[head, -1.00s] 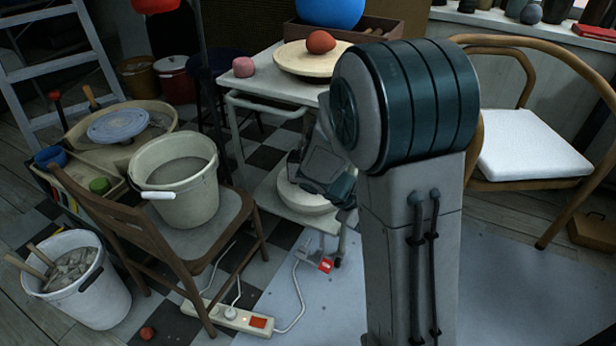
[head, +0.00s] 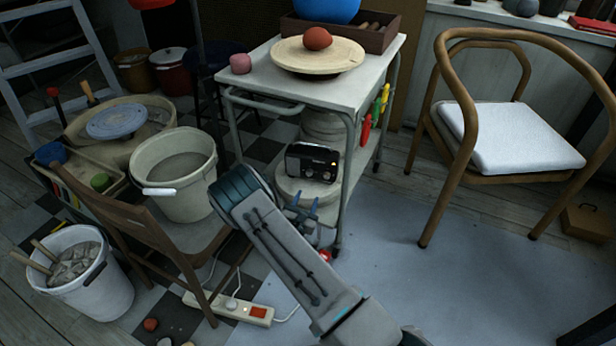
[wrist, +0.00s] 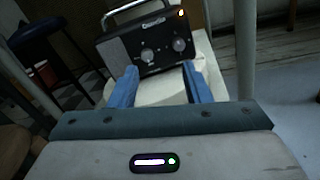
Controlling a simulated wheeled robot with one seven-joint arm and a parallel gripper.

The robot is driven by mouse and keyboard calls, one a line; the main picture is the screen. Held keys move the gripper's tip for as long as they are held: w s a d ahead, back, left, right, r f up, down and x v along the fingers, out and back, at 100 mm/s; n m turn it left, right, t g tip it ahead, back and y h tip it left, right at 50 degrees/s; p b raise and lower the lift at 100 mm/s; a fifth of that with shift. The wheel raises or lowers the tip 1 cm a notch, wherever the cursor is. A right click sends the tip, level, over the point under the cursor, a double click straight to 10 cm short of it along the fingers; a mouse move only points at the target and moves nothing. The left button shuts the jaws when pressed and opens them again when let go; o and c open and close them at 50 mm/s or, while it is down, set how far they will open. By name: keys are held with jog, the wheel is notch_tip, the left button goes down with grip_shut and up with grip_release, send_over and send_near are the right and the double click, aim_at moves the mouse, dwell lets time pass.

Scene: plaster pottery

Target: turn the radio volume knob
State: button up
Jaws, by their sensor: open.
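The black radio (head: 312,162) with a silver handle stands on a pale round lidded object (head: 300,190) on the cart's lower level. In the wrist view the radio (wrist: 148,42) shows its speaker grille at left and two knobs, a left knob (wrist: 147,55) and a right knob (wrist: 179,45). I cannot tell which is the volume knob. My gripper (head: 303,205) is open and empty, below and in front of the radio. In the wrist view its blue fingers (wrist: 160,85) are spread apart, pointing toward the radio and not touching it.
The white cart (head: 345,88) has a top and legs around the radio. A wooden chair (head: 150,235) with a bucket (head: 172,180) is at left. An armchair (head: 510,140) is at right. A power strip (head: 230,308) lies on the floor.

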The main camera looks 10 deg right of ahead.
notch_tip(320, 180, down, 2)
jog(key=a+n+y, duration=0.1)
jog(key=a+n, duration=0.1)
jog(key=b, duration=0.5)
send_near(309, 174)
jog(key=shift+t+y, duration=0.3)
jog(key=shift+y, duration=0.1)
jog(key=x, duration=0.7)
jog(key=shift+s+d+f, duration=0.1)
jog(key=shift+d+f, duration=0.2)
jog(key=shift+f, duration=0.05)
jog(key=shift+w+d+r, duration=0.15)
jog(key=shift+w+d, duration=0.05)
jog(key=shift+w, duration=0.4)
grip_shut()
